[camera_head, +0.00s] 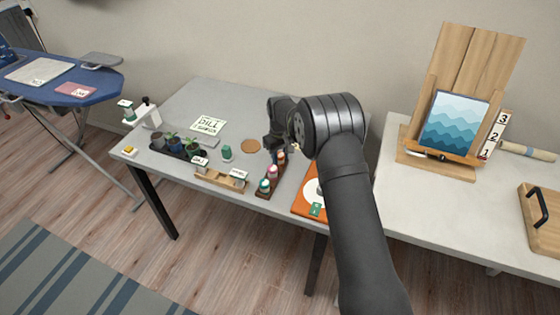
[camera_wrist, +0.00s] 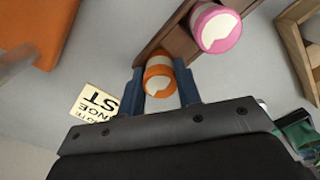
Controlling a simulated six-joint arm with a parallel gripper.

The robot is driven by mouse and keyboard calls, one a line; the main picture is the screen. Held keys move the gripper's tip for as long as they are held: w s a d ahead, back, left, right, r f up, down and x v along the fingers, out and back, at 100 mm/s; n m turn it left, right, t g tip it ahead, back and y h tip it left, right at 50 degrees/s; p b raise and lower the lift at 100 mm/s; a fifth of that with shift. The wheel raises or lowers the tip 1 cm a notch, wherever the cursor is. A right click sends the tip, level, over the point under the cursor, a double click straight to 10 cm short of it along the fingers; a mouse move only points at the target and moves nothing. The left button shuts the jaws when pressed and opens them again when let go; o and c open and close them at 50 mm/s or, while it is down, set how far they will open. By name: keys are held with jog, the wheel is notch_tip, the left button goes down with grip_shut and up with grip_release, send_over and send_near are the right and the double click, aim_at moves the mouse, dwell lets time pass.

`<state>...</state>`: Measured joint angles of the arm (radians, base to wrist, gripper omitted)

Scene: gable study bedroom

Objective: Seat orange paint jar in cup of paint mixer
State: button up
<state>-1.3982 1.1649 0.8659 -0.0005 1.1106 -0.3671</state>
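The orange paint jar (camera_wrist: 159,83) stands at the end of a dark wooden rack (camera_wrist: 180,38), beside a pink jar (camera_wrist: 216,28). In the head view the orange jar (camera_head: 281,157) is at the rack's far end, below my gripper (camera_head: 282,143). In the wrist view my gripper's blue fingers (camera_wrist: 160,92) are on either side of the orange jar, very close to it; whether they press on it I cannot tell. A white device (camera_head: 148,114) at the table's left end may be the paint mixer; its cup is not clear.
A teal jar (camera_head: 265,186) stands at the rack's near end. An orange board (camera_head: 304,206) lies right of the rack, partly behind my arm. Left are a wooden holder (camera_head: 221,180), a green jar (camera_head: 226,152), a plant tray (camera_head: 179,151) and a sign (camera_head: 208,125). The table's back left is clear.

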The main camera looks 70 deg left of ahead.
jog(key=c, duration=0.3)
jog(key=shift+c, duration=0.2)
jog(key=shift+r, duration=0.15)
